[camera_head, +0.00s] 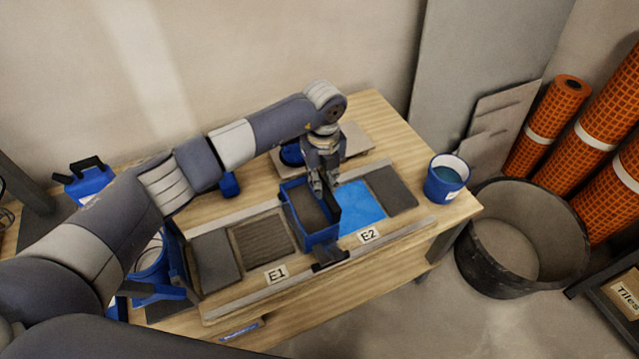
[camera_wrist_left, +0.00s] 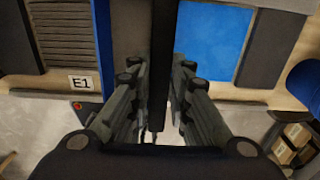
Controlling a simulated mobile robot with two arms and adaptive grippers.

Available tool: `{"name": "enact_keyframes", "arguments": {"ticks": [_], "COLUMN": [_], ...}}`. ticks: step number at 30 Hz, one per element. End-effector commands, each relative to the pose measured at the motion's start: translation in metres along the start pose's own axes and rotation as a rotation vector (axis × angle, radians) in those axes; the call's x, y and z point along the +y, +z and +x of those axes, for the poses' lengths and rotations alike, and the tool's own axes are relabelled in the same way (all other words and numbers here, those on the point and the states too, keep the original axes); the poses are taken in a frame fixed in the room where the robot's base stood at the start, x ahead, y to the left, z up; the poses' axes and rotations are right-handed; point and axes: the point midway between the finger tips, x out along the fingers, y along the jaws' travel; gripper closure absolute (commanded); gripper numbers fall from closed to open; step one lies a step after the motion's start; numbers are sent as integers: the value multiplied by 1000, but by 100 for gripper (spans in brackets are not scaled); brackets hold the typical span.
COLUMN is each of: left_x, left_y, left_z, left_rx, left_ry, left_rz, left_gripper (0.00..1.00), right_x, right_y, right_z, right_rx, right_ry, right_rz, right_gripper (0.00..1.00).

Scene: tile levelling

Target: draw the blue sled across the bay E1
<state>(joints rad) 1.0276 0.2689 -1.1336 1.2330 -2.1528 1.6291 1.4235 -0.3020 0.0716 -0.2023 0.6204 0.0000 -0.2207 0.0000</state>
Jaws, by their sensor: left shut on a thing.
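The blue sled (camera_head: 325,237) is an open box with grey matter inside. It sits across the rails between bay E1 (camera_head: 262,241) and bay E2 (camera_head: 361,207). My left gripper (camera_head: 325,184) is at the sled's far right side. In the left wrist view, my left gripper (camera_wrist_left: 157,95) has its fingers on either side of a dark upright bar of the sled (camera_wrist_left: 163,50). Bay E1 shows a grey ribbed bed, also in the left wrist view (camera_wrist_left: 62,35). Bay E2 shows a flat bright blue surface. My right gripper is not in view.
Grey slabs lie beside the bays, left (camera_head: 216,261) and right (camera_head: 391,188). A blue bucket (camera_head: 444,184) stands at the table's right end, near a black tub (camera_head: 480,255) on the floor. A pale rail (camera_head: 250,300) runs along the front.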

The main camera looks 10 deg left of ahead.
Motion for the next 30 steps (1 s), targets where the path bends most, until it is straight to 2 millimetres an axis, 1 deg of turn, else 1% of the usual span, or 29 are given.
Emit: {"name": "enact_keyframes", "arguments": {"ticks": [7, 8, 9, 10, 11, 19, 22, 26, 30], "left_x": [0, 0, 0, 0, 0, 0, 0, 0, 0], "left_y": [0, 0, 0, 0, 0, 0, 0, 2, 2], "left_z": [-1, -1, -1, -1, -1, 0, -4, -21, -50], "left_rx": [-1, -1, -1, -1, -1, -1, -1, -4, -5], "left_ry": [-1, -1, 0, 0, 0, 1, 0, -2, -2], "left_rz": [0, 0, 0, 0, 0, 0, 0, 1, 1], "left_gripper": [100, 80, 71, 64, 62, 62, 62, 62, 62], "right_x": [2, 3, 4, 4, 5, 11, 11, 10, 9], "right_y": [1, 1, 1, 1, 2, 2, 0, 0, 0], "right_z": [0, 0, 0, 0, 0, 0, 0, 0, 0], "right_rx": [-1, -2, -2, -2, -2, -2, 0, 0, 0], "right_ry": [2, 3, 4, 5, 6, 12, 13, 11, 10], "right_rz": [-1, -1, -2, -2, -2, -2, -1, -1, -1], "right_gripper": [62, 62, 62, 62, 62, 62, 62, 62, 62]}}
